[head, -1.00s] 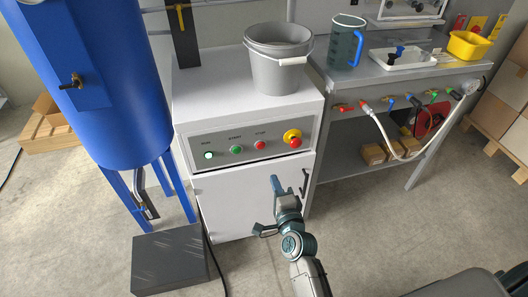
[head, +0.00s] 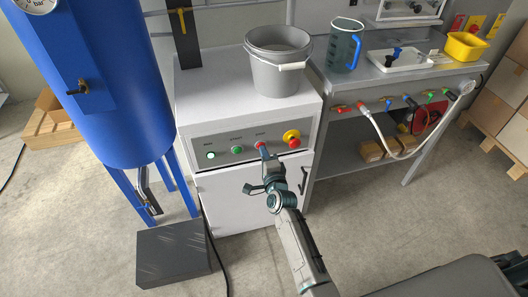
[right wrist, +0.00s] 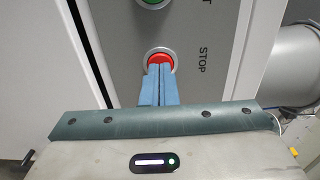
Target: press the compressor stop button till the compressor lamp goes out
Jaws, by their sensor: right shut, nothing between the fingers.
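The white compressor cabinet (head: 240,190) has a grey control panel on its upper front. The round lamp (head: 211,155) at the panel's left looks bright, pale green-white, so it appears lit. The red stop button (head: 259,144) is partly hidden behind my fingers; in the right wrist view the red button (right wrist: 159,58) shows beside the word STOP. My right gripper (head: 263,151) is shut and empty. Its blue fingertips (right wrist: 159,70) overlap the button's near edge, at or against its face. I cannot tell whether the button is pushed in. My left gripper is not in view.
A green button (head: 236,149) sits left of stop, and a red emergency knob on yellow (head: 292,138) sits right. A grey bucket (head: 277,65) stands on the cabinet. A blue tank (head: 100,90) is at left, a dark block (head: 175,255) on the floor.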

